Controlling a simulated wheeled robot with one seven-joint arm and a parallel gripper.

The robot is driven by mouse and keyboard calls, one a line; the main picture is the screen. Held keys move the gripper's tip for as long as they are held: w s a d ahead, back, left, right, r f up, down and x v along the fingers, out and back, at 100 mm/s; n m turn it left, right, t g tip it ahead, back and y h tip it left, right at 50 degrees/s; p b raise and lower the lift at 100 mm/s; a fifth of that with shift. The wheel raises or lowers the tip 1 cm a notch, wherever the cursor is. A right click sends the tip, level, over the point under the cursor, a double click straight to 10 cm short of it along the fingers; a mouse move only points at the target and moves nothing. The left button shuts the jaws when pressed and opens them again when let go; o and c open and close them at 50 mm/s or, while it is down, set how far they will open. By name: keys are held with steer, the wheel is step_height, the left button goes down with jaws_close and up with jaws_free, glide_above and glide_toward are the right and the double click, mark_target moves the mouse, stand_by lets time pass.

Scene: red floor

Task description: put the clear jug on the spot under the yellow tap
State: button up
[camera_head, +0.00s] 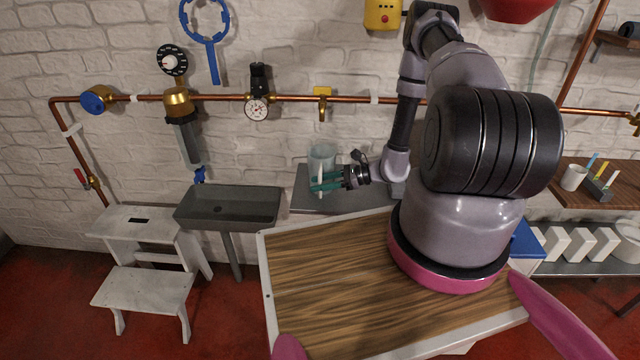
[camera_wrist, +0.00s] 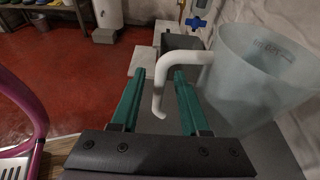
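The clear jug (camera_head: 322,156) stands upright on a grey shelf (camera_head: 303,200) against the wall, with its white handle facing my gripper. It also shows large at the right of the wrist view (camera_wrist: 262,80). My gripper (camera_head: 326,182) has teal fingers. In the wrist view the fingers (camera_wrist: 160,85) are open on either side of the white handle (camera_wrist: 158,95), with gaps visible. The yellow tap (camera_head: 323,92) is on the copper pipe, above the jug in the head picture. No marked spot under it can be made out.
A dark grey sink (camera_head: 228,208) is left of the shelf, with a white step stool (camera_head: 140,290) beyond it. A wooden tabletop (camera_head: 330,285) lies in front of the shelf. The brick wall and copper pipe (camera_head: 220,97) run behind.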

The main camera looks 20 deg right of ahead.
steer(key=shift+r, duration=0.15)
steer(key=v, duration=1.2)
steer(key=a+r+n+g+h, duration=0.2)
steer(key=r+n, duration=0.3)
steer(key=r, duration=0.8)
steer(key=a+r+n+g+h, duration=0.25)
steer(key=r+n, duration=0.25)
steer(key=r, duration=0.9)
steer(key=s+a+r+n+t+h, duration=0.1)
steer(key=s+r+n+t+h, duration=0.2)
steer(key=s+r, duration=0.5)
steer(key=s+a+r+n+t+h, duration=0.1)
steer(key=s+r+n+t+h, duration=0.3)
steer(key=s+r, duration=0.5)
step_height(320, 180, up, 6)
steer(key=shift+s+f, duration=0.1)
steer(key=shift+s, duration=0.15)
